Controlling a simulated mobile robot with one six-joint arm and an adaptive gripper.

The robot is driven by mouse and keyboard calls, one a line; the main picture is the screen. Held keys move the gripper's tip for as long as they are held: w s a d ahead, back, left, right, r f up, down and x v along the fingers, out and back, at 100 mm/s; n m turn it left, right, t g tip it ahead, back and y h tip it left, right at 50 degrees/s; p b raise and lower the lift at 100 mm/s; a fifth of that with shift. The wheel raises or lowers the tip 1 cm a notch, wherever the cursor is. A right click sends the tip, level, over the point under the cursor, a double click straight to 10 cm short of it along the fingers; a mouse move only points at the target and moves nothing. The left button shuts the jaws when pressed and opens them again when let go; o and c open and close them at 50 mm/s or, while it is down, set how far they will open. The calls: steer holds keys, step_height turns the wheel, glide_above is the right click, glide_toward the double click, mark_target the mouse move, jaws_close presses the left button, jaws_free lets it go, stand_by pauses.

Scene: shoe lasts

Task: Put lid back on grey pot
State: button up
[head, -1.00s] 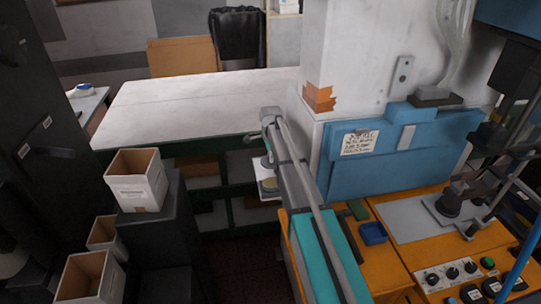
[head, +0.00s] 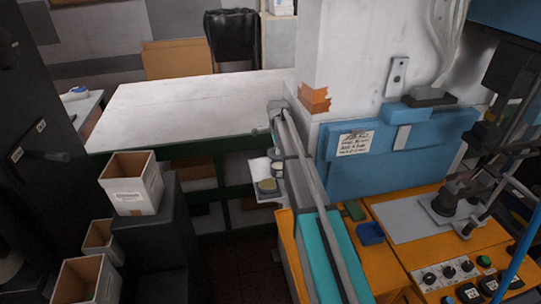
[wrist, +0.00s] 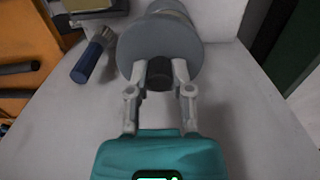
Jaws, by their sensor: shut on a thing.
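In the wrist view my gripper (wrist: 160,80) is shut on the black knob (wrist: 160,72) of a round grey lid (wrist: 160,42). The lid is held over a pale shelf surface. A grey rounded shape (wrist: 173,7), perhaps the grey pot, shows partly behind the lid at the top edge; the lid hides most of it. I cannot tell whether the two touch. In the head view my arm reaches down to a small white shelf, and the gripper and lid cannot be made out clearly there.
A brush with a blue handle (wrist: 93,60) lies left of the lid, near a yellowish block (wrist: 92,5). The small white shelf (head: 258,168) is beside the orange machine bench (head: 400,255). A large white table (head: 190,105) is bare. Open boxes (head: 133,185) stand at left.

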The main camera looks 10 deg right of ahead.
steer(key=shift+w+d, duration=0.5)
steer(key=shift+d, duration=0.05)
steer(key=shift+f, duration=0.2)
steer(key=shift+f+b, duration=3.05)
steer(key=shift+b, duration=0.15)
steer(key=shift+f, duration=0.15)
stand_by(0.5)
steer(key=o, duration=0.9)
steer(key=o, duration=0.4)
